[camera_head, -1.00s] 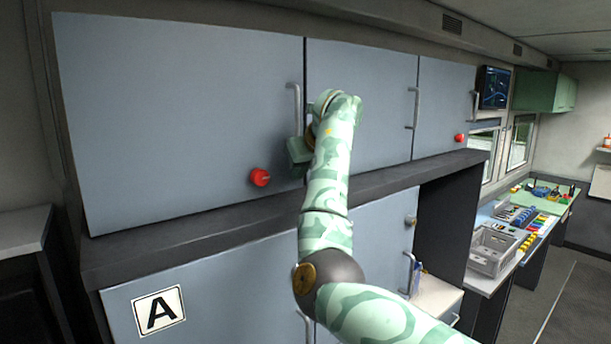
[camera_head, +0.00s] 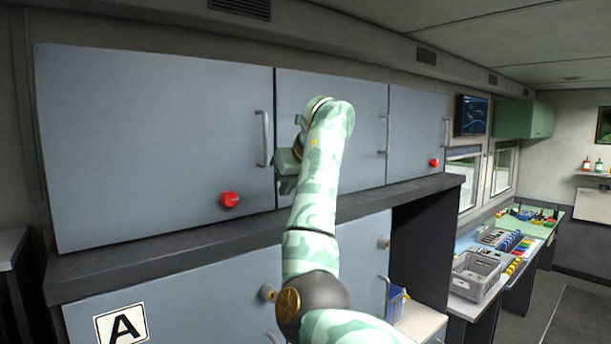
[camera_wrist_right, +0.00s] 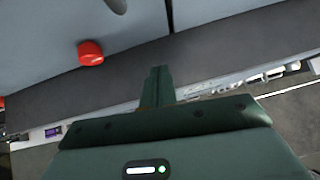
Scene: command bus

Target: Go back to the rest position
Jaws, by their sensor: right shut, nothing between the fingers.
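My right arm reaches up in the head view, and its green gripper (camera_head: 284,172) is in front of the upper grey-blue cabinet, just right of the left door's handle (camera_head: 263,138). In the right wrist view the gripper (camera_wrist_right: 158,84) is shut with its fingers together and nothing between them. It appears apart from the handle and from the red knob (camera_head: 229,200), which also shows in the wrist view (camera_wrist_right: 90,53). My left gripper is not in view.
The upper doors are closed above a dark ledge (camera_head: 160,246). Lower cabinets carry a sign "A" (camera_head: 121,326). At right, a grey crate (camera_head: 475,277) stands on a bench with coloured items. Floor at the far right is open.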

